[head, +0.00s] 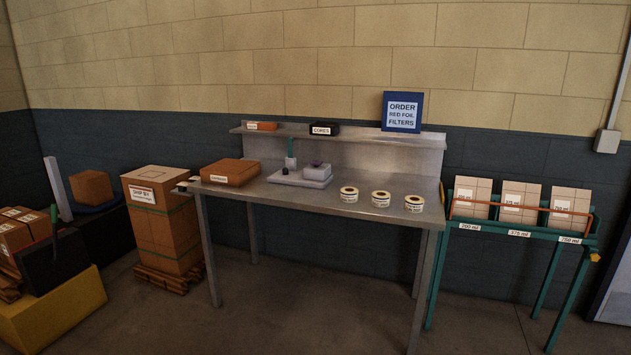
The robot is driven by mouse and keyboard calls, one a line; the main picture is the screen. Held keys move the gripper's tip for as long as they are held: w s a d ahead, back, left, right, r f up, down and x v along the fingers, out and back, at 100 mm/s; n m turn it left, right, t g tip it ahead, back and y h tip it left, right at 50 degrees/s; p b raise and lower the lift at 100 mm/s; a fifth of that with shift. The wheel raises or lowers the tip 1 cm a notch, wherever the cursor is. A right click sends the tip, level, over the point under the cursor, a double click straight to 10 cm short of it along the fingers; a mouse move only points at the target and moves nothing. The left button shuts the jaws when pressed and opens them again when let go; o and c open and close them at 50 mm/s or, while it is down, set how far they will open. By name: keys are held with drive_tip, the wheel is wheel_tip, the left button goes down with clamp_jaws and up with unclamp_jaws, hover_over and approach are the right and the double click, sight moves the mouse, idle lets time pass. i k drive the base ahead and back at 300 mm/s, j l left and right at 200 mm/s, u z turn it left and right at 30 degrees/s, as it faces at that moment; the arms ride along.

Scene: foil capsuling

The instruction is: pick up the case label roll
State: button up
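Three white label rolls lie flat, in a row, on the right half of the metal table (310,202). They are a left roll (349,195), a middle roll (381,199) and a right roll (414,204). Each has a dark printed side and a tan core. The print is too small to tell which one is the case label roll. The rolls stand apart from each other, with bare metal around them. My gripper is not in this view.
A brown box (230,172) and a grey device (306,177) share the table. A back shelf (360,134) holds a "CORES" box (325,129) and a blue sign (402,112). Boxed pallet (163,220) stands left, green carton rack (520,233) right. Floor in front is clear.

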sight(380, 199)
drive_tip(key=i+l+u, duration=0.2)
drive_tip(key=i+u, duration=0.2)
drive_tip(key=i, duration=0.2)
drive_tip(key=i+l+u, duration=0.35)
drive_tip(key=i, duration=0.25)
drive_tip(key=i+l+u, duration=0.4)
drive_tip(key=i+l, duration=0.1)
drive_tip(key=l, duration=0.1)
